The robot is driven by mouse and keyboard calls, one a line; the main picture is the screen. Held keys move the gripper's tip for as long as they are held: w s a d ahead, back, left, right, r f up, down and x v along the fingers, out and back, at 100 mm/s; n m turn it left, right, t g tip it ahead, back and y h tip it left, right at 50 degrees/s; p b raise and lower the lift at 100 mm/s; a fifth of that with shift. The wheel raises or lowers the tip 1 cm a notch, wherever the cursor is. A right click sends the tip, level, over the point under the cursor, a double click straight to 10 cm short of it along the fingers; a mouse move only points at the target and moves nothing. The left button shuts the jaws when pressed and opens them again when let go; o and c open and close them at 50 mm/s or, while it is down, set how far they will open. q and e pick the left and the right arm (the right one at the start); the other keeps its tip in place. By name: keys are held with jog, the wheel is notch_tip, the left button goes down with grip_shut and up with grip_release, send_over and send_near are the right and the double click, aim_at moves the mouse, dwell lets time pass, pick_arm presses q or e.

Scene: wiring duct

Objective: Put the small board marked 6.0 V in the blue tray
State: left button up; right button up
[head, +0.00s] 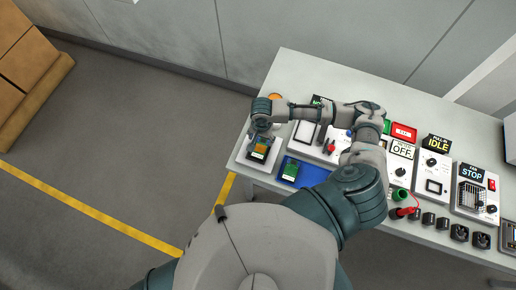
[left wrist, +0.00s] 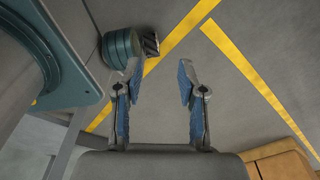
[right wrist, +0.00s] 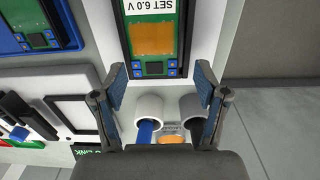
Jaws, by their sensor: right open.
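The small board (right wrist: 155,38) is green with an orange panel and a white label reading SET 6.0 V. It lies on a pale base; it also shows at the table's left end in the head view (head: 261,149). My right gripper (right wrist: 160,84) is open above the base, its fingers apart either side of the board's near end, with nothing held. The blue tray (head: 314,176) lies right of the board in the head view; a green board (head: 290,170) is in it. The tray (right wrist: 12,42) shows upper left in the right wrist view. My left gripper (left wrist: 159,75) is open and empty over the floor.
Two pale cylinders (right wrist: 149,107), one with a blue lead, stand close below the board between my right fingers. Panels marked OFF (head: 402,149), IDLE (head: 437,144) and STOP (head: 472,172) fill the table's right part. My right arm hides some of the table's middle.

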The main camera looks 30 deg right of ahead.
aim_at(264, 141)
jog(key=shift+d+f, duration=0.2)
jog(key=shift+d, duration=0.3)
jog(key=shift+d+f, duration=0.3)
jog(key=shift+d, duration=0.2)
jog(key=shift+a, duration=0.1)
jog(key=shift+a+f, duration=0.1)
jog(key=shift+a, duration=0.35)
jog(key=shift+a+f, duration=0.1)
jog(key=shift+a, duration=0.15)
jog(key=shift+d+f, duration=0.3)
jog(key=shift+d, duration=0.1)
jog(key=shift+d+f, duration=0.15)
jog(key=shift+d, duration=0.1)
jog(key=shift+a+f, duration=0.1)
jog(key=shift+a, duration=0.05)
jog(key=shift+a+f, duration=0.1)
jog(key=shift+a, duration=0.25)
pick_arm(q)
jog(key=shift+d, duration=0.65)
jog(key=shift+d+r, duration=0.2)
jog(key=shift+d, duration=0.05)
pick_arm(e)
jog(key=shift+d, duration=0.3)
